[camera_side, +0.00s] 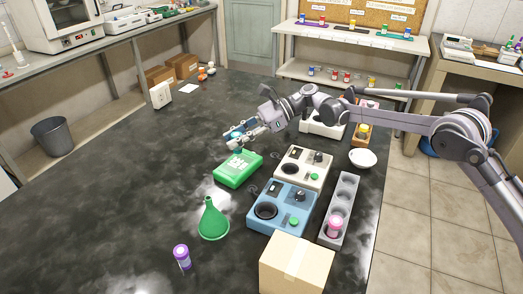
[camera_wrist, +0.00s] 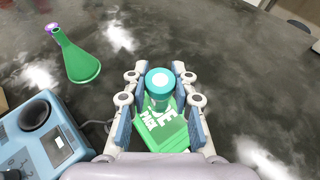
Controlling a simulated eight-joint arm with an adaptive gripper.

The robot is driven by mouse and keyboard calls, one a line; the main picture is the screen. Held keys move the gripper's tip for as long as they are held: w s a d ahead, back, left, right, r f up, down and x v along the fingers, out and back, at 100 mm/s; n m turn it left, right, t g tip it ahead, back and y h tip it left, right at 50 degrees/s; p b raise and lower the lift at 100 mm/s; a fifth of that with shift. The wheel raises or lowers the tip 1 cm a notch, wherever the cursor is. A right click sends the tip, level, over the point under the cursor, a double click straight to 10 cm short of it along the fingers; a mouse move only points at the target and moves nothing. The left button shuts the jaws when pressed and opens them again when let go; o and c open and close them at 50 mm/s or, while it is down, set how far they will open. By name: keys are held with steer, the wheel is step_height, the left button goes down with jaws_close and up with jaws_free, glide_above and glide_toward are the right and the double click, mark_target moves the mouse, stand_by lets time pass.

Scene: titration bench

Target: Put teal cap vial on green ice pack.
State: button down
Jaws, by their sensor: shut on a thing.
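The teal cap vial (camera_wrist: 160,88) is upright between the fingers of my gripper (camera_wrist: 160,95) in the wrist view, with its round teal cap on top. My gripper is shut on it. In the side view my gripper (camera_side: 240,132) is at the far edge of the green ice pack, and the vial is mostly hidden there by the fingers. The green ice pack (camera_side: 237,170) lies flat on the dark bench. In the wrist view the ice pack (camera_wrist: 165,135) shows below and behind the vial; I cannot tell whether they touch.
A green funnel (camera_side: 213,222) and a purple cap vial (camera_side: 182,256) stand in front. A blue device (camera_side: 282,208), a cream device (camera_side: 303,167), a grey rack (camera_side: 341,205) with a pink cap vial, a white bowl (camera_side: 363,158) and a cardboard box (camera_side: 296,265) are to the right.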

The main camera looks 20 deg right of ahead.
mark_target(237, 149)
steer(key=shift+f, duration=1.9)
steer(key=shift+f, duration=0.1)
steer(key=c, duration=1.1)
jaws_free()
